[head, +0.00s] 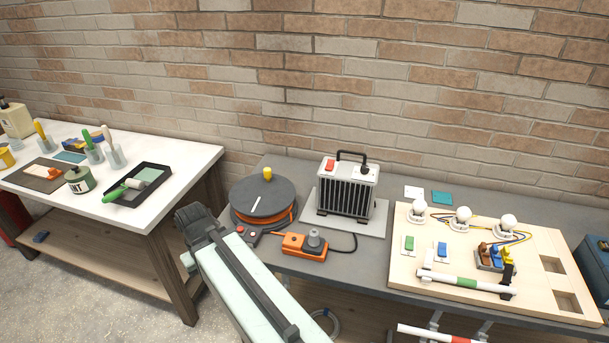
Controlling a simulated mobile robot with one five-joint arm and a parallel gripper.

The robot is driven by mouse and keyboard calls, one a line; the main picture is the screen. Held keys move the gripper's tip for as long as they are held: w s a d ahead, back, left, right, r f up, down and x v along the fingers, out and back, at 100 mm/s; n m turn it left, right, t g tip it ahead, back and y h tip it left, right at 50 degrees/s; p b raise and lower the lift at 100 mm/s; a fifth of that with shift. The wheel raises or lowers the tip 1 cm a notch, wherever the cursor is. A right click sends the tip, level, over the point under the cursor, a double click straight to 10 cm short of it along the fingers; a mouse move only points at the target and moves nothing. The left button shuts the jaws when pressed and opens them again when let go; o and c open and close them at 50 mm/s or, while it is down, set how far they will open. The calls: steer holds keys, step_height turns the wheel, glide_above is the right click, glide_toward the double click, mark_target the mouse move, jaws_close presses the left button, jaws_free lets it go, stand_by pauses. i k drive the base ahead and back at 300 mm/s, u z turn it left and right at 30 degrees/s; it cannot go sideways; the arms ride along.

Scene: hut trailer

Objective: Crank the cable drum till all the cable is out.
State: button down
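The cable drum (283,191) lies flat on the grey bench, left of the middle of the head view. It has a dark grey round top with a yellow knob (267,174) at its back edge and a short white bar on top. Orange cable (284,219) shows wound around its side, below the top disc. An orange socket block (293,243) lies in front, with a grey plug (314,241) in it. My arm crosses the lower middle, just in front of the drum.
A black-finned heater (345,195) stands on a light plate right of the drum, its dark cord reaching the plug. A wooden board (410,268) with bulbs and switches fills the bench's right. A white-topped paint table (178,165) stands left, across a gap.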

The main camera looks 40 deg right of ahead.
mark_target(265, 200)
steer(key=u, duration=0.15)
steer(key=i, duration=0.9)
steer(key=z, duration=0.05)
